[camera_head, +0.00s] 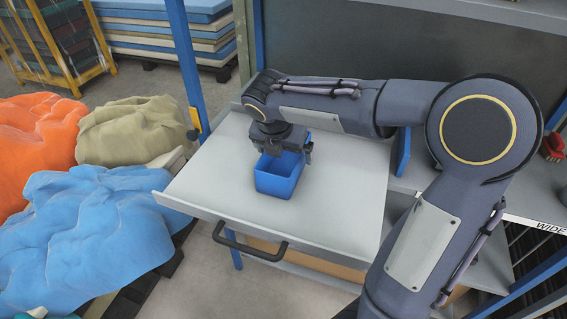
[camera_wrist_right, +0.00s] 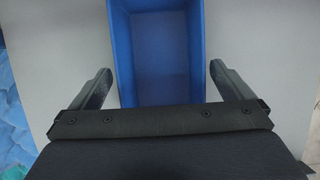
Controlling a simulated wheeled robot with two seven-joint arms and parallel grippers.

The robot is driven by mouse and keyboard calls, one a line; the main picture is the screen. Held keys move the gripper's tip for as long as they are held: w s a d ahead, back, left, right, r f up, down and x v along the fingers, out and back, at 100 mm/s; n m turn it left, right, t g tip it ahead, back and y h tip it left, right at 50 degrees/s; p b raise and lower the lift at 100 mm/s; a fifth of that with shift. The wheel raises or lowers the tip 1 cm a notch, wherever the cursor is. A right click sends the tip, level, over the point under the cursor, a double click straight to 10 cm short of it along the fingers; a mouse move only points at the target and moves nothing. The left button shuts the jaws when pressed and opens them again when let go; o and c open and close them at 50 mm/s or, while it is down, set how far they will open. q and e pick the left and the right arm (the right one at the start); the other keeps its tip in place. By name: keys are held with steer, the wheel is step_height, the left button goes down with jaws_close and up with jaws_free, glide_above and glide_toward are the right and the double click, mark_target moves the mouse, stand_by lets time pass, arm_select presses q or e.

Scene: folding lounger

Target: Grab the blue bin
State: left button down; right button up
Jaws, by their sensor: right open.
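The blue bin (camera_head: 275,184) is a small open-topped box standing upright on a light grey pull-out shelf (camera_head: 220,190). It looks empty. My right gripper (camera_head: 287,150) is over the bin's far end and hides part of it. In the right wrist view the bin (camera_wrist_right: 165,50) lies between the two open fingers of the gripper (camera_wrist_right: 160,85), one finger on each side. Gaps show between the fingers and the bin walls. My left gripper is not in view.
The shelf has a raised front edge and a black handle (camera_head: 250,246). A blue post (camera_head: 183,55) stands at its left back corner. Blue (camera_head: 80,235), beige (camera_head: 135,130) and orange (camera_head: 40,135) cloth heaps lie to the left. The shelf around the bin is bare.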

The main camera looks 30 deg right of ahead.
mark_target(284, 161)
steer(key=x, duration=0.2)
steer(key=shift+d+f, duration=0.1)
steer(key=shift+f, duration=0.2)
steer(key=shift+r, duration=0.1)
steer(key=c, duration=1)
steer(key=shift+c, duration=0.2)
